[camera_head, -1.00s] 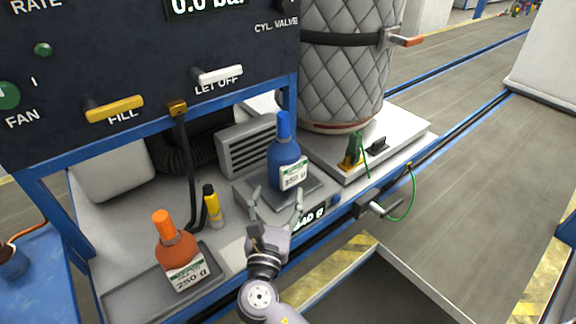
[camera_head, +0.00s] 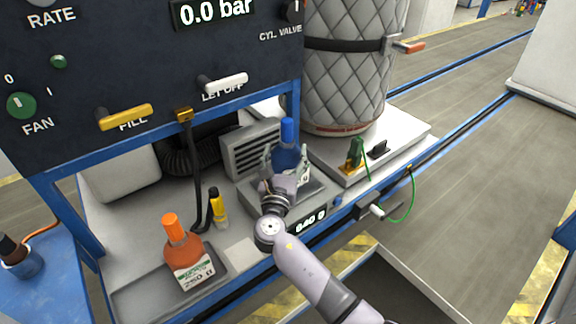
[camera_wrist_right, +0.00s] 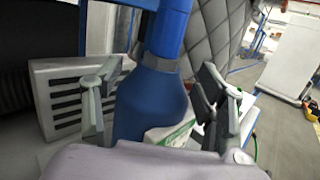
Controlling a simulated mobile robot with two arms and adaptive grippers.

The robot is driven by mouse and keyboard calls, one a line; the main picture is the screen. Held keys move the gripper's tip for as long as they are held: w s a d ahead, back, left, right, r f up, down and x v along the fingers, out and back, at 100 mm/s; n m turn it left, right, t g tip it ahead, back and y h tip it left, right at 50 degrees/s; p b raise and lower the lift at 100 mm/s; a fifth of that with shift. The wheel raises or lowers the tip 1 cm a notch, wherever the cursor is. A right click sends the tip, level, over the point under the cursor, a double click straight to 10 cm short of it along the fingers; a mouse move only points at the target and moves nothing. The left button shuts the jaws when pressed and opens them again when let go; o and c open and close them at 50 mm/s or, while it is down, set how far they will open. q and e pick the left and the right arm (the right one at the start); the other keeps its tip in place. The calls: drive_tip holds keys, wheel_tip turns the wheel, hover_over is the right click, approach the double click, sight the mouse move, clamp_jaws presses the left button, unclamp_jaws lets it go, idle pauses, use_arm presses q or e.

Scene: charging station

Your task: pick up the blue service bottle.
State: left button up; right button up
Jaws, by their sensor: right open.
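The blue service bottle (camera_head: 288,133) stands upright on the scale (camera_head: 316,190), whose display reads 840 g. My right gripper (camera_head: 285,160) is at the bottle, in front of its body, and hides much of its lower part and label. In the right wrist view the bottle (camera_wrist_right: 150,100) stands between the two open fingers (camera_wrist_right: 152,95), one on each side. Gaps show between the fingers and the bottle's body, so the gripper is not shut on it. My left gripper is not in view.
An orange bottle (camera_head: 184,255) stands on a grey tray (camera_head: 140,297) at the left. The quilted cylinder (camera_head: 350,75) stands behind on the right. The control panel (camera_head: 130,70) overhangs the bench.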

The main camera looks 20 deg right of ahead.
drive_tip(key=x, duration=0.4)
drive_tip(key=shift+s+r, duration=0.1)
drive_tip(key=shift+s, duration=0.1)
drive_tip(key=shift+c, duration=0.5)
clamp_jaws()
drive_tip(key=shift+r, duration=0.1)
